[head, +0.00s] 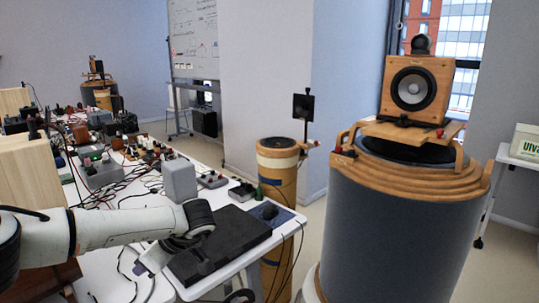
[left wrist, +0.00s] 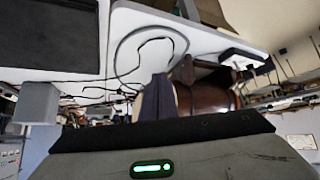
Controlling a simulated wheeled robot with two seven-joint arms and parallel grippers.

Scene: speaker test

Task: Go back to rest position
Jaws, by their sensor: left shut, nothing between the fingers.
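My left arm (head: 120,228) comes in from the left in the head view, over the near part of the white table, and bends down at a dark joint. Its fingertips are hard to make out there. In the left wrist view my left gripper (left wrist: 163,88) shows as two dark fingers close together, shut with nothing between them. The white table edge and a loose cable lie behind them in that picture. My right gripper is not in view.
A black flat case (head: 220,243) lies on the white table (head: 285,222), with a grey box (head: 179,181) and several devices and cables behind. A wooden speaker (head: 412,88) stands on a large grey drum (head: 400,230) at right. A slimmer wooden column (head: 278,195) stands between.

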